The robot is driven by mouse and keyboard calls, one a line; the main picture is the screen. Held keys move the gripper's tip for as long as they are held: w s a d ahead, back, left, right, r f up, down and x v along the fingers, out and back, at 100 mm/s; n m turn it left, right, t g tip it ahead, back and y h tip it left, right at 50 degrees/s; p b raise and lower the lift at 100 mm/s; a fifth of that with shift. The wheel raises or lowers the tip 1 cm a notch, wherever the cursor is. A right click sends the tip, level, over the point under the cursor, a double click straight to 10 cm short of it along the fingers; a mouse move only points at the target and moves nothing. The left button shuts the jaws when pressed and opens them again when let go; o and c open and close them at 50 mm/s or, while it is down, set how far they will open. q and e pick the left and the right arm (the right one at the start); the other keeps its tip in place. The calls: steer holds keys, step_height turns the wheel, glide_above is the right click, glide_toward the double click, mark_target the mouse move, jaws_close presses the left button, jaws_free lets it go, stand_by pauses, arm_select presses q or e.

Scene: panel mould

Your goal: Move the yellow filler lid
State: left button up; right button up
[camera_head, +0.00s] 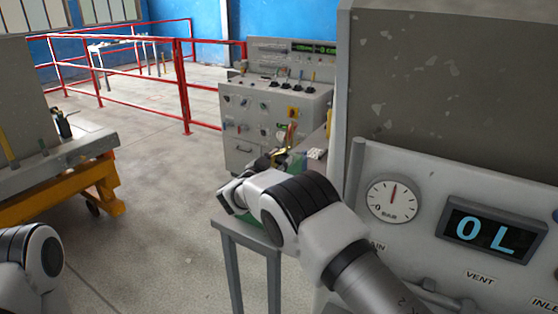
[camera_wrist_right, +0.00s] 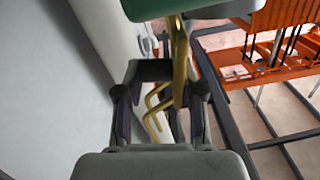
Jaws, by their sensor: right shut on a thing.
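The yellow filler lid (camera_wrist_right: 180,70) shows in the right wrist view as a narrow upright yellow piece, seen nearly edge-on, with a bent yellow handle (camera_wrist_right: 153,105) on its left. My right gripper (camera_wrist_right: 160,105) is shut on it, the handle between its dark fingers. The exact contact is partly hidden. In the head view a small gold-yellow piece, probably the lid (camera_head: 291,134), stands up beyond my right wrist, in front of the grey cabinet. My right fingers are too small there to make out well. My left gripper is out of view.
A green part (camera_wrist_right: 195,8) is just above the lid in the wrist view. An orange rack (camera_wrist_right: 275,65) is at right there. The grey panel with a gauge (camera_head: 394,199) and "0 L" display (camera_head: 487,231) fills the right. A grey control cabinet (camera_head: 250,125) stands behind; red rails (camera_head: 183,85) are left.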

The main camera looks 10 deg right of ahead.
steer(key=shift+w+a+r+n+b, duration=0.15)
steer(key=shift+w+a+n, duration=0.15)
steer(key=shift+n, duration=0.75)
steer(key=shift+w+a+r+n+b, duration=0.15)
steer(key=shift+w+n, duration=0.25)
steer(key=shift+n, duration=0.7)
steer(key=shift+w+a+r+n+b, duration=0.15)
steer(key=shift+w+a+n, duration=0.15)
steer(key=shift+n, duration=0.75)
steer(key=shift+w, duration=0.1)
steer(key=o, duration=1)
steer(key=shift+d, duration=0.15)
steer(key=shift+w+d+f, duration=0.1)
steer(key=shift+d+f, duration=0.05)
steer(key=shift+d, duration=0.05)
steer(key=shift+a+r, duration=0.1)
steer(key=shift+r, duration=0.15)
step_height(320, 180, up, 9)
steer(key=shift+r, duration=0.2)
